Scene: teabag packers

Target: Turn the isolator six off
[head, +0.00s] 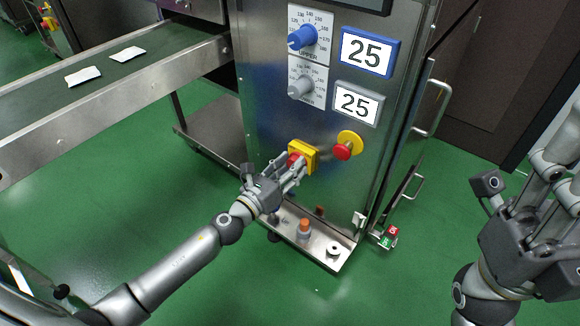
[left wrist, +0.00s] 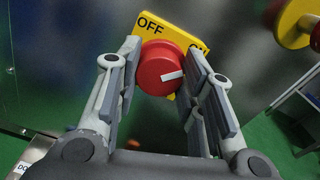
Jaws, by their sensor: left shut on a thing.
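The isolator is a red rotary knob (left wrist: 161,70) on a yellow plate (head: 306,153), on the steel machine front. The left wrist view shows OFF at the plate's upper left and a partly hidden ON at its right. The knob's white mark points right, towards the ON side. No number six is readable on it. My left gripper (head: 295,170) is shut on the knob, with its fingers on either side. My right gripper (head: 523,185) is at the right edge of the head view, apart from the machine, with its fingers spread and empty.
A red emergency button (head: 342,151) on a yellow disc sits just right of the isolator. Above are a blue dial (head: 302,38), a grey dial (head: 300,88) and two displays reading 25. An orange-topped part (head: 304,228) stands on the ledge below. A conveyor (head: 150,50) runs at left.

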